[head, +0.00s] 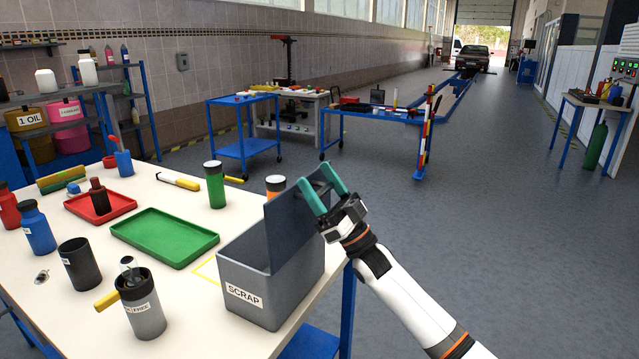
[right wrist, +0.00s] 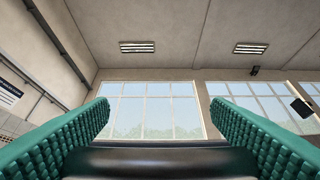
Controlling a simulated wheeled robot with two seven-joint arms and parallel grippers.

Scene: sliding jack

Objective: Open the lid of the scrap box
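The grey scrap box (head: 253,292), labelled SCRAP, stands at the right front of the white table in the head view. Its dark grey lid (head: 291,228) is raised and stands steeply up from the box. The top is uncovered on the left side, and the inside shows only in part. My right gripper (head: 318,187) is at the upper right edge of the lid. Its green fingers are spread apart and also show wide apart in the right wrist view (right wrist: 160,125), with nothing clearly clamped between them. I cannot tell whether they touch the lid. My left gripper is out of view.
The floor right of the table is clear.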

